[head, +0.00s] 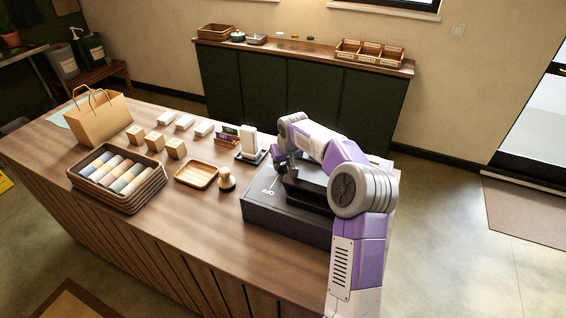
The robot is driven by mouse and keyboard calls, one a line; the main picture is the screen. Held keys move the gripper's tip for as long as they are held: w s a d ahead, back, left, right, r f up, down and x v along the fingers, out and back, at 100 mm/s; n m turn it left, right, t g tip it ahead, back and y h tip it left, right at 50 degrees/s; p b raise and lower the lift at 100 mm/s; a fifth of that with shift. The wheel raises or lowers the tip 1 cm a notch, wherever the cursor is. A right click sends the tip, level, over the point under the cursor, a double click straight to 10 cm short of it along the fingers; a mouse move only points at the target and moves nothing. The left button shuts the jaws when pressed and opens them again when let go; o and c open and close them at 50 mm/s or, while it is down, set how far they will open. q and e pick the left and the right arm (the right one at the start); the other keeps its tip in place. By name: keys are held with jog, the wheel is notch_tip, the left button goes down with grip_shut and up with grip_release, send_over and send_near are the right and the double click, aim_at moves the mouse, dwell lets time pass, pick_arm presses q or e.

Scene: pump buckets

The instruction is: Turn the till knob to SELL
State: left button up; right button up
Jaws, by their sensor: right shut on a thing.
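The till (262,205) is a low black box on the wooden counter, with the word OFF and a white line on its top. My right arm reaches over it from the right. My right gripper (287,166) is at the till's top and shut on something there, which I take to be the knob. The fingers and arm hide the knob, so its pointing direction cannot be read. No SELL mark can be made out. My left gripper is not in view.
Left of the till are a wooden stamp (226,180), a small wooden tray (196,175) and a white card reader (249,143). A basket of rolled cloths (118,205) and a paper bag (98,118) stand further left. The counter front (215,235) is clear.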

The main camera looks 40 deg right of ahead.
jog(key=shift+c, duration=0.6)
